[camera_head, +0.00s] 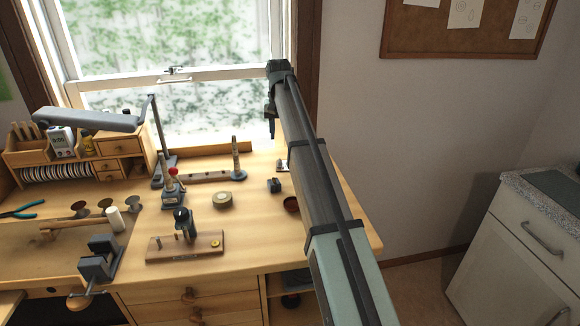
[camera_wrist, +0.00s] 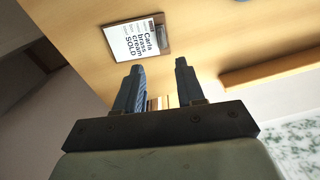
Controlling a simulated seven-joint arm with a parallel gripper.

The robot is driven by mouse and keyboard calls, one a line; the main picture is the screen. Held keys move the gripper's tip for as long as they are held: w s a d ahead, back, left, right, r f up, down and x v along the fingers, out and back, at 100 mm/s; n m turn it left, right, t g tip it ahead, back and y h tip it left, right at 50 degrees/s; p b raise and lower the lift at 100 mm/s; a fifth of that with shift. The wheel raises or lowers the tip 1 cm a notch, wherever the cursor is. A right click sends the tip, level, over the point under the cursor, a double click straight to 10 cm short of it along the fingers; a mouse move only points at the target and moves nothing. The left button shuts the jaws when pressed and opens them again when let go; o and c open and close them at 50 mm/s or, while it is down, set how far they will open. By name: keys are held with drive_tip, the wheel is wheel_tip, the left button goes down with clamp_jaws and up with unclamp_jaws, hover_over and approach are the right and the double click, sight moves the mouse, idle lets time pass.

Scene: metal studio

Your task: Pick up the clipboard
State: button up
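The clipboard (camera_wrist: 164,47) lies on the wooden bench top in the wrist view, a small brown board with a dark clip. It bears a white paper (camera_wrist: 131,42) lettered "Carla brass cream SOLD". In the head view it is mostly or wholly hidden by my arm; a small pale and dark patch beside the arm may be its edge. My gripper (camera_wrist: 158,64) is open, its two blue-grey fingers apart. The fingertips point toward the clipboard, which lies just beyond them in the picture, untouched. In the head view my gripper (camera_head: 271,122) hangs above the back of the bench, near the window.
The workbench (camera_head: 250,252) holds a roll of tape (camera_head: 222,199), a small dark block (camera_head: 274,185), a reddish-brown dish (camera_head: 291,204) and a wooden-based tool (camera_head: 185,246). A lamp (camera_head: 85,118) and a small vise (camera_head: 99,261) stand left. A raised wooden strip (camera_wrist: 272,72) shows beside the clipboard.

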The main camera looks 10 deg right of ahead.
hover_over(279, 161)
drive_tip(key=f, duration=0.4)
drive_tip(key=shift+w+d+f, duration=0.2)
drive_tip(key=shift+w+d, duration=0.1)
drive_tip(key=shift+s+a+f, duration=0.1)
drive_tip(key=shift+f, duration=1.2)
drive_tip(key=shift+s+a+f, duration=0.1)
drive_tip(key=shift+f, duration=1.2)
drive_tip(key=shift+c, duration=0.4)
clamp_jaws()
